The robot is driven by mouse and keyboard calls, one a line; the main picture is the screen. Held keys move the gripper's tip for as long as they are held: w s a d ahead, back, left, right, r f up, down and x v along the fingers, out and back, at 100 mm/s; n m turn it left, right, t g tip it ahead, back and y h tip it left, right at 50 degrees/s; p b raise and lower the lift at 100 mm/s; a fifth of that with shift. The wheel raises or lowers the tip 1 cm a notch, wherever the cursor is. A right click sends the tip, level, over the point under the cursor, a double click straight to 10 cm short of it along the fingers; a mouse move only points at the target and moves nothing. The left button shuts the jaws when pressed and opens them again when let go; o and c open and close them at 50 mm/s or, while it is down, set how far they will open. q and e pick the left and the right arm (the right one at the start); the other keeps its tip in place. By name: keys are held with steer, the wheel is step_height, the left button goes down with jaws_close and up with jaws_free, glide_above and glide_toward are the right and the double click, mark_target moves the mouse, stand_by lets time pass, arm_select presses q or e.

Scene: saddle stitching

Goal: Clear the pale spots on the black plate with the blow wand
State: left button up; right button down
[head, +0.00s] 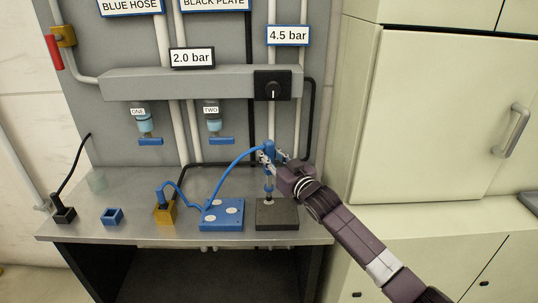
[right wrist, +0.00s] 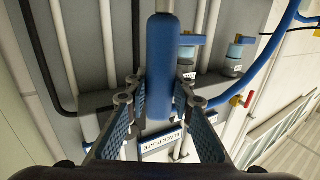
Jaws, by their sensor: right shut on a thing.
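My right gripper (head: 271,158) is shut on the blue blow wand (head: 268,150), which is upright with its nozzle pointing down over the back of the black plate (head: 284,216). A small pale patch shows at the nozzle tip; I cannot tell whether the tip touches the plate. The rest of the plate's top looks dark. In the right wrist view the blue wand body (right wrist: 160,70) stands between the two fingers of my gripper (right wrist: 160,98). A blue hose (head: 232,165) arcs from the wand down to the left. My left gripper is not in view.
A blue plate (head: 233,221) with several pale spots lies left of the black plate. A yellow holder (head: 164,214), an empty blue holder (head: 112,216) and a black holder (head: 63,215) stand further left. A grey rail (head: 180,82) with a black knob (head: 272,85) is behind.

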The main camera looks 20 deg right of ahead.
mark_target(272, 145)
steer(key=shift+f+b, duration=0.45)
steer(key=shift+f, duration=0.2)
stand_by(0.3)
steer(key=shift+f, duration=0.15)
stand_by(0.6)
steer(key=shift+s+p, duration=0.1)
steer(key=shift+p, duration=0.45)
stand_by(0.9)
steer(key=shift+r+p, duration=0.25)
steer(key=shift+p, duration=0.2)
stand_by(1.3)
steer(key=shift+f+p, duration=0.15)
steer(key=shift+p, duration=0.2)
stand_by(1.6)
steer(key=shift+r+p, duration=2.2)
steer(key=shift+r, duration=0.45)
